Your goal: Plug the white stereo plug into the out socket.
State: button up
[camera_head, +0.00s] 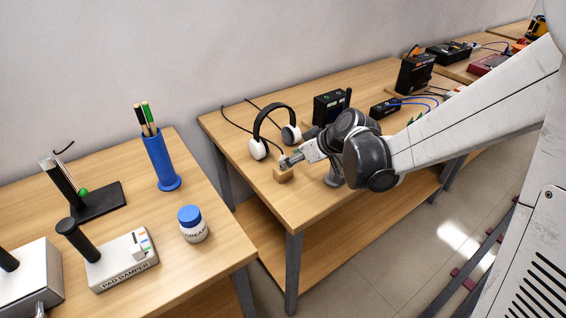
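My gripper (287,161) is at the front left of the middle table, just above a small wooden block (283,175). It is too small in view to tell whether its fingers are open or shut, or whether they hold anything. I cannot make out the white stereo plug. A black box (329,107) with a small lit face stands behind my arm, and its lower right part is hidden. I cannot read an out socket on it or on any other device.
White-and-black headphones (259,149) stand left of my gripper, with dark cables behind them. A black device (384,109) with blue cables and a tall black unit (415,73) are farther right. The left table (185,260) holds a blue holder (160,163), a jar (192,225) and a pad damper (125,262).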

jog(key=x, duration=0.5)
jog(key=shift+w+a+r+b, duration=0.15)
jog(key=shift+r+b, duration=0.1)
jog(key=shift+b, duration=0.15)
jog(key=shift+c, duration=0.5)
grip_shut()
